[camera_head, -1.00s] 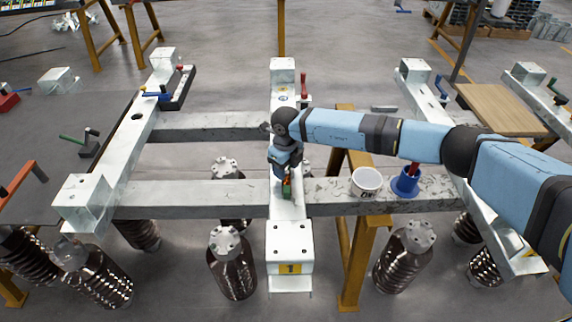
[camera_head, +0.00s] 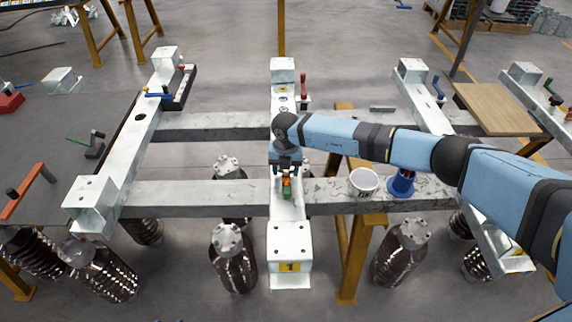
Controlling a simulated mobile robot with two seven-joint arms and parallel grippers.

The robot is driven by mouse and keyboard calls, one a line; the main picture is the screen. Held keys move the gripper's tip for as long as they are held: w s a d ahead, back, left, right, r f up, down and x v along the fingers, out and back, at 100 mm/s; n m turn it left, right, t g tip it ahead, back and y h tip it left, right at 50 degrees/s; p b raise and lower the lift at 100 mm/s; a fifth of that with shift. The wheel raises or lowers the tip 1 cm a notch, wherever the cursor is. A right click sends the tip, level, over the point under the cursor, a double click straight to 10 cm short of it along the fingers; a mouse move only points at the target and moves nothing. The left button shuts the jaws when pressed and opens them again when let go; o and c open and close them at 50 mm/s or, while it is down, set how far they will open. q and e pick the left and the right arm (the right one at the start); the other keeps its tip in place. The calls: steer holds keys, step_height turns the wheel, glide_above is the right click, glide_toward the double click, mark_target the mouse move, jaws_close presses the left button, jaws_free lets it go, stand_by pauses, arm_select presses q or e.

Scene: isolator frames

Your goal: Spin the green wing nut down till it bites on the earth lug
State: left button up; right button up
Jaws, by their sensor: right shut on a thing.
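My right gripper (camera_head: 286,173) reaches in from the right and points down at the middle steel beam (camera_head: 290,208). It is shut on the green wing nut (camera_head: 286,191), a small green patch at its fingertips. An orange-brown bit shows beside the green, and I cannot tell whether it is the earth lug. The stud and the contact between nut and lug are hidden by the gripper and too small to tell. My left gripper is not in view.
A white cup (camera_head: 363,182) and a blue holder (camera_head: 402,183) stand on the front crossbeam, right of my gripper. Dark ribbed insulators (camera_head: 233,262) hang below. The crossbeam left of the gripper is clear.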

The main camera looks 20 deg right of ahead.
steer(key=shift+r+m+p, duration=0.25)
steer(key=shift+m+p, duration=0.2)
steer(key=shift+m, duration=0.45)
steer(key=m+p, duration=0.1)
steer(key=m, duration=0.1)
steer(key=shift+m+p, duration=0.3)
steer(key=shift+m, duration=0.1)
steer(key=m+p, duration=0.2)
steer(key=m, duration=0.1)
steer(key=shift+w+m, duration=0.1)
steer(key=shift+m, duration=0.3)
steer(key=shift+m+p, duration=0.8)
steer(key=shift+r+m+p, duration=0.1)
steer(key=shift+m+p, duration=0.55)
steer(key=shift+m, duration=0.25)
steer(key=m+p, duration=0.3)
steer(key=m, duration=0.1)
steer(key=shift+m, duration=0.3)
steer(key=m+p, duration=0.2)
steer(key=shift+m+p, duration=0.3)
steer(key=shift+m, duration=0.1)
steer(key=m+p, duration=0.5)
steer(key=shift+m, duration=0.4)
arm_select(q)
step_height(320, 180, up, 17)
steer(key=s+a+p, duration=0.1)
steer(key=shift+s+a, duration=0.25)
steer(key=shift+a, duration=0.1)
arm_select(e)
steer(key=shift+m, duration=0.4)
